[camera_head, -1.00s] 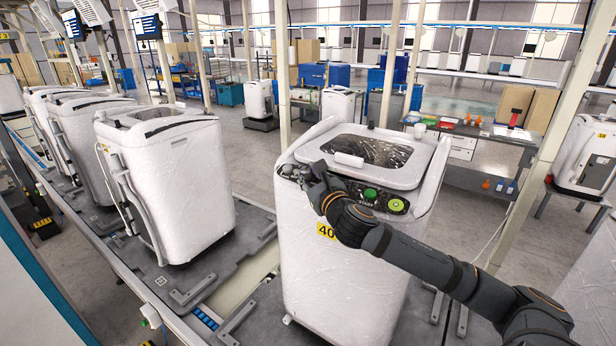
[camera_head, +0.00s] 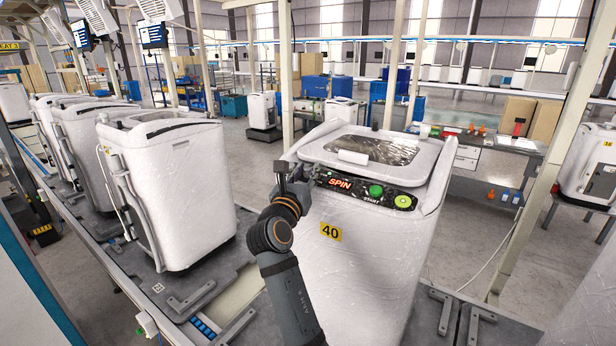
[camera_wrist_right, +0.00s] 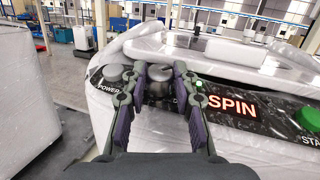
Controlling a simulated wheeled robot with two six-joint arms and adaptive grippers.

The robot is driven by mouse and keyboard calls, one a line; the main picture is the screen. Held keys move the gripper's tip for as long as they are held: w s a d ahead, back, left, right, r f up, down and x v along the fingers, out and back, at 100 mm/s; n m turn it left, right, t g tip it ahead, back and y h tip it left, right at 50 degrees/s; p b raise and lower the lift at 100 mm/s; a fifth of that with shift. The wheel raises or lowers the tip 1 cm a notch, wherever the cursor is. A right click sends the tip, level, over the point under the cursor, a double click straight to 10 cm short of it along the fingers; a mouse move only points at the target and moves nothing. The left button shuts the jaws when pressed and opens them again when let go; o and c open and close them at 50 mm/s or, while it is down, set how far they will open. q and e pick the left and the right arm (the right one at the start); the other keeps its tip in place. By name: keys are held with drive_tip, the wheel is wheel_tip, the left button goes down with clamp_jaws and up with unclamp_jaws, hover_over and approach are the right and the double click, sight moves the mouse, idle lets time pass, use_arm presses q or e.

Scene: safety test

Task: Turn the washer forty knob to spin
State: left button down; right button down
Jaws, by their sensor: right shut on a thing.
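Washer 40 (camera_head: 355,255) is a white, film-wrapped top-loader with a yellow tag reading 40 (camera_head: 331,231). Its black panel carries a lit red display (camera_head: 340,183) reading SPIN, which also shows in the right wrist view (camera_wrist_right: 232,105). My right gripper (camera_head: 292,179) is at the panel's left end. In the right wrist view, its fingers (camera_wrist_right: 160,78) are either side of the grey knob (camera_wrist_right: 158,88) and shut on it. The knob's pointer is mostly hidden. My left gripper is not in view.
A green START button (camera_head: 376,190) and a yellow-green button (camera_head: 403,201) are right of the display. More wrapped washers (camera_head: 168,190) stand on the line at left.

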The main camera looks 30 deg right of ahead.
drive_tip(key=shift+w+a+m+g+h+b, duration=0.15)
drive_tip(key=shift+m+g+h+b, duration=0.45)
drive_tip(key=shift+m+g+h, duration=1.15)
drive_tip(key=shift+m+g, duration=0.45)
drive_tip(key=shift+g, duration=0.3)
drive_tip(key=c, duration=1)
unclamp_jaws()
drive_tip(key=shift+r, duration=0.15)
wheel_tip(320, 180, up, 10)
drive_tip(key=shift+f, duration=0.15)
